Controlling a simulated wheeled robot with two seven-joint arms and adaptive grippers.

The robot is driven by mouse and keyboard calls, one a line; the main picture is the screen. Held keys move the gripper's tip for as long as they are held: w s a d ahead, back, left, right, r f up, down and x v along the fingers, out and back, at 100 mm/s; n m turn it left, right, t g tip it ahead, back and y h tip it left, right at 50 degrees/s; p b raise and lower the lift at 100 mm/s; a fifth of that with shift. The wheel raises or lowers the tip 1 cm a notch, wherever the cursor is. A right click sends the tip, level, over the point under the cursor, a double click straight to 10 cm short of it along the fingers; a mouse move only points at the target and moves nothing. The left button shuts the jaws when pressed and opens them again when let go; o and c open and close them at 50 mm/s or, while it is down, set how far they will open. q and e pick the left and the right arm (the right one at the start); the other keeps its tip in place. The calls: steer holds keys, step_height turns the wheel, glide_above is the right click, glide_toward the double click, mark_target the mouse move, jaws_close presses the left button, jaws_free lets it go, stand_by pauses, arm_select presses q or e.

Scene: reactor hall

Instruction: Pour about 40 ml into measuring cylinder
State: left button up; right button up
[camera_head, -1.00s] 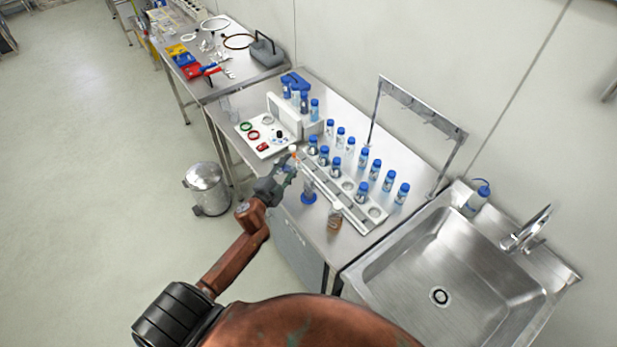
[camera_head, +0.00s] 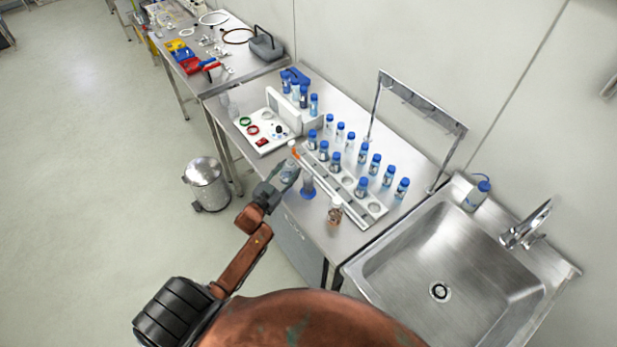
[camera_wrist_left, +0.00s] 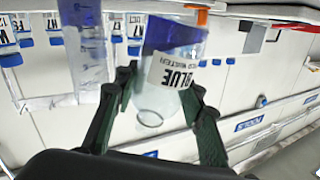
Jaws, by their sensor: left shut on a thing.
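My left gripper (camera_head: 287,173) is shut on a clear bottle (camera_wrist_left: 165,75) with a white label reading BLUE. Blue liquid sits at the bottle's far end, away from an open-looking rim near the wrist camera. The bottle looks close to upright; its exact tilt is hard to tell. The clear measuring cylinder (camera_head: 308,184) stands upright on its blue base at the bench's front edge, just right of the held bottle. In the left wrist view the cylinder (camera_wrist_left: 90,50) is beside the bottle, apart from it. Its fill level cannot be read. My right gripper is out of view.
A white rack (camera_head: 347,180) with several blue-capped bottles lies behind the cylinder. A brown bottle (camera_head: 334,214) stands to its right, near the sink (camera_head: 440,265). A white kit case (camera_head: 265,132) is behind left. A bin (camera_head: 207,183) stands on the floor left.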

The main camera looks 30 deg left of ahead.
arm_select(q)
step_height(320, 180, down, 2)
steer(key=shift+f+b, duration=0.1)
steer(key=shift+b, duration=0.4)
steer(key=shift+a+n+p, duration=0.1)
steer(key=shift+n+p, duration=0.2)
steer(key=shift+n, duration=0.3)
steer(key=shift+a+n, duration=0.15)
steer(key=shift+n, duration=0.45)
steer(key=shift+s, duration=0.1)
stand_by(0.9)
